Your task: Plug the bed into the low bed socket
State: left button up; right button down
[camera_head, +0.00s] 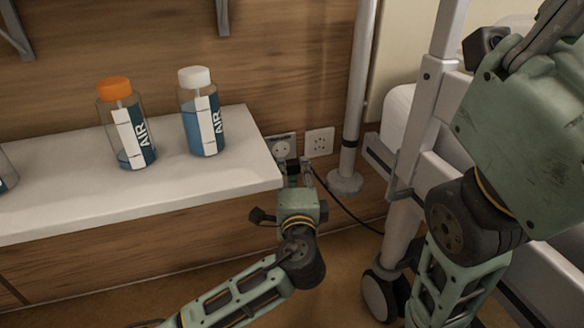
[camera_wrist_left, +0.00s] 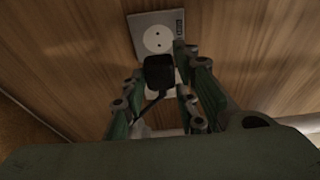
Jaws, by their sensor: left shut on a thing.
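My left gripper (camera_head: 292,176) is low by the wall, just past the shelf's front right corner, and shut on a black plug (camera_wrist_left: 159,72). The pale socket (camera_head: 281,148) with a round face is on the wall just above the gripper. In the left wrist view the socket plate (camera_wrist_left: 146,26) shows its two holes uncovered, with the plug overlapping the plate's lower part. The depth gap between them is hard to judge. A black cable (camera_head: 346,213) runs toward the bed (camera_head: 437,172). My right gripper (camera_head: 556,32) is at the top right, partly cut off.
A second white socket (camera_head: 319,142) is just right of the first. A white shelf (camera_head: 70,190) holds an orange-capped bottle (camera_head: 117,90) and a white-capped bottle (camera_head: 194,77). A pale pole with a round base (camera_head: 345,183) and a bed caster (camera_head: 379,296) stand to the right.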

aim_at(288, 172)
pick_arm(q)
jog(key=shift+s+r, duration=0.1)
jog(key=shift+s, duration=0.05)
jog(key=shift+w+a+b, duration=0.3)
jog(key=shift+w+b, duration=0.2)
jog(key=shift+w, duration=0.4)
jog(key=shift+w+a+b, duration=0.3)
jog(key=shift+w+b, duration=0.15)
jog(key=shift+w, duration=0.4)
jog(key=shift+w+a+b, duration=0.2)
jog(key=shift+w, duration=0.3)
jog(key=shift+w+a+b, duration=0.15)
jog(key=shift+w+b, duration=0.05)
jog(key=shift+w, duration=0.3)
jog(key=shift+p, duration=0.9)
jog(key=shift+w+a, duration=0.2)
jog(key=shift+w, duration=0.35)
dwell(0.6)
jog(key=o, duration=1.1)
jog(key=shift+o, duration=0.2)
